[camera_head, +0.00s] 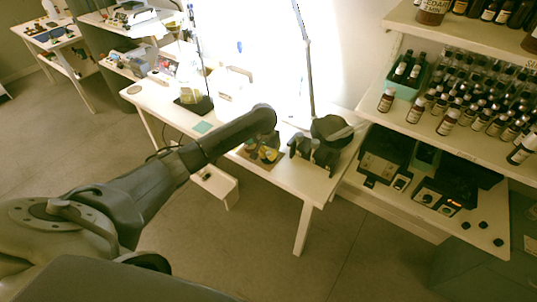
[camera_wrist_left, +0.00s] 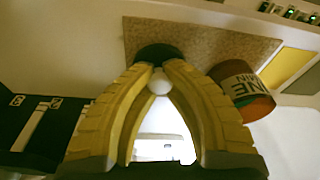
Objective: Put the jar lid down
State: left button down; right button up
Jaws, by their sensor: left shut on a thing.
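In the left wrist view, a dark green jar lid (camera_wrist_left: 157,54) with a pale round knob (camera_wrist_left: 159,83) is between the tips of my left gripper (camera_wrist_left: 160,75). The yellowish fingers are shut on the knob. The lid is over a speckled brown mat (camera_wrist_left: 200,38); I cannot tell whether it touches it. A labelled jar (camera_wrist_left: 245,90) stands to the right of the fingers, at the mat's edge. In the head view my left gripper (camera_head: 264,150) is low over the white table (camera_head: 165,105); the lid cannot be made out there. My right gripper is not in view.
Black equipment (camera_head: 316,152) and a lamp (camera_head: 310,70) stand right of my left gripper. A shelf unit (camera_head: 465,45) with many small bottles is farther right. In the left wrist view, a dark box (camera_wrist_left: 30,125) is left and a yellow panel (camera_wrist_left: 287,68) right.

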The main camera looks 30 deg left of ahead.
aim_at(266, 161)
pick_arm(q)
jog(key=shift+f, duration=0.1)
jog(key=c, duration=1.5)
grip_release()
jog(key=r, duration=0.4)
jog(key=s+r, duration=0.1)
jog(key=r, duration=0.3)
jog(key=s+r, duration=0.1)
jog(key=r, duration=0.3)
jog(key=shift+s+d, duration=0.1)
jog(key=shift+s, duration=0.05)
